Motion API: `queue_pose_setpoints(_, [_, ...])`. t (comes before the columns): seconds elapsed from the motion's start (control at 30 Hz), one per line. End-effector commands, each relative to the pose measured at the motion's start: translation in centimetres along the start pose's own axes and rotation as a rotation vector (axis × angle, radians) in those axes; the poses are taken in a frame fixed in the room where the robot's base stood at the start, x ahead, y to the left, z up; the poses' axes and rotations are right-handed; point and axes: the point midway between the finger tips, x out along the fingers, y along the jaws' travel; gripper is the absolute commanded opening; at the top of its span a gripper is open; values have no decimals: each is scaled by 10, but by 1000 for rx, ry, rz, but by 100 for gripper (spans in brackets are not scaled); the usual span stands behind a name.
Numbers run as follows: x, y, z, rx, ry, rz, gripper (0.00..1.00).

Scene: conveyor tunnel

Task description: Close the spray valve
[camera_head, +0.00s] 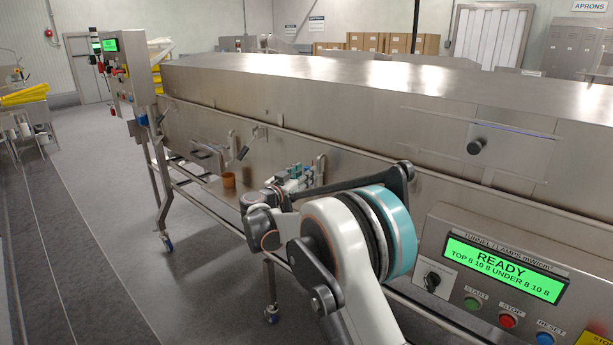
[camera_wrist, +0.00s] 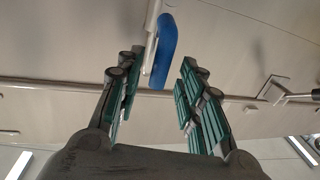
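A blue lever handle (camera_wrist: 165,48), which I take to be the spray valve's, shows in the wrist view beside a short metal stem (camera_wrist: 152,30). It runs lengthwise in the picture, slightly tilted. My gripper (camera_wrist: 158,78) is open, its two green-padded fingers apart. The handle's near end lies between the fingertips in the picture; no finger visibly touches it, and I cannot tell the gap in depth. In the head view my arm covers the middle of the tunnel side, and I cannot make out the blue handle there.
The long steel tunnel (camera_head: 330,110) fills the right side. A control panel (camera_head: 505,270) reads READY. A metal bracket (camera_wrist: 273,90) sits right of the fingers in the wrist view. The floor (camera_head: 110,230) at left is clear.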

Motion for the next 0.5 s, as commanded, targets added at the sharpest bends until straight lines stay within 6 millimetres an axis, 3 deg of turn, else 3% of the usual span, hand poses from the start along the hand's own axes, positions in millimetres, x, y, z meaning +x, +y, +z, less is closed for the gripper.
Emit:
queue_pose_setpoints(0.2, [20, 0, 1, 0, 0, 0, 35])
queue_pose_setpoints(0.5, [23, 0, 0, 0, 0, 0, 35])
